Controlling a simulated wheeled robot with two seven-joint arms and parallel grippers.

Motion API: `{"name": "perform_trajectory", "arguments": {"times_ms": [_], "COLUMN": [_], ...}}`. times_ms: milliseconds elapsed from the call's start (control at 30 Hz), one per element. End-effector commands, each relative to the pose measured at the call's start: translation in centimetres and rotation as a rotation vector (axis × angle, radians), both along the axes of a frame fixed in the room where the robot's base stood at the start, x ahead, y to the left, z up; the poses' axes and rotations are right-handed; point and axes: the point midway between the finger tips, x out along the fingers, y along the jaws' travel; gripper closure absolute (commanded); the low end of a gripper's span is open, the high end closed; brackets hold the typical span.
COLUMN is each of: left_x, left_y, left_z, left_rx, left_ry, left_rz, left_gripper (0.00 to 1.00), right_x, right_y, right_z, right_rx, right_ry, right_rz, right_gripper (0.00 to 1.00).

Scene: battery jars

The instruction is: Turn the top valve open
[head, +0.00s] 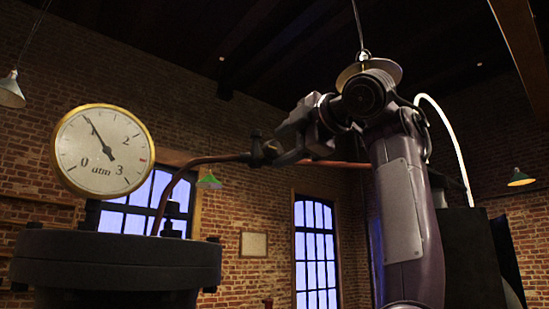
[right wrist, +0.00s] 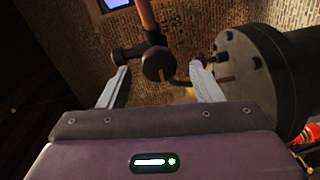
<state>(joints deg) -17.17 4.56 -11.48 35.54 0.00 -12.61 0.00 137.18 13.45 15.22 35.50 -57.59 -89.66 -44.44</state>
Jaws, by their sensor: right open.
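The top valve (head: 257,149) is a dark fitting on a copper pipe, high in the middle of the head view. In the right wrist view the valve (right wrist: 158,64) shows as a dark round end with a bar to its left. My right gripper (head: 283,139) reaches up and left to the valve, just to its right. In the right wrist view its two grey fingers (right wrist: 158,79) are apart, with the round end showing between them. I cannot tell whether either finger touches the valve. My left gripper is not in view.
A pressure gauge (head: 103,152) stands above a dark lidded vessel (head: 115,262) at the left. The copper pipe (head: 325,163) runs behind my right gripper. In the right wrist view a large dark flanged vessel (right wrist: 262,75) stands close to the right finger.

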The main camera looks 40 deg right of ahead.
Motion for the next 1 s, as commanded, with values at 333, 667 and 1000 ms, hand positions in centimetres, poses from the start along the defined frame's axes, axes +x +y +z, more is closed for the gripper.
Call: {"name": "perform_trajectory", "arguments": {"times_ms": [333,667,1000], "left_x": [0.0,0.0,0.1], "left_y": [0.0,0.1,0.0], "left_z": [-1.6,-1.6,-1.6], "left_rx": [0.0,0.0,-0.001], "left_ry": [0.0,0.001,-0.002], "left_rz": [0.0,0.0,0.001], "left_gripper": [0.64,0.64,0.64], "right_x": [-3.5,-3.5,-3.5], "right_y": [-0.2,-0.3,-0.3], "right_z": [0.2,0.2,0.2], "right_rx": [-0.001,-0.001,-0.001], "right_ry": [0.002,0.002,0.001], "right_rz": [0.0,0.0,0.0], "right_gripper": [0.41,0.41,0.41]}}
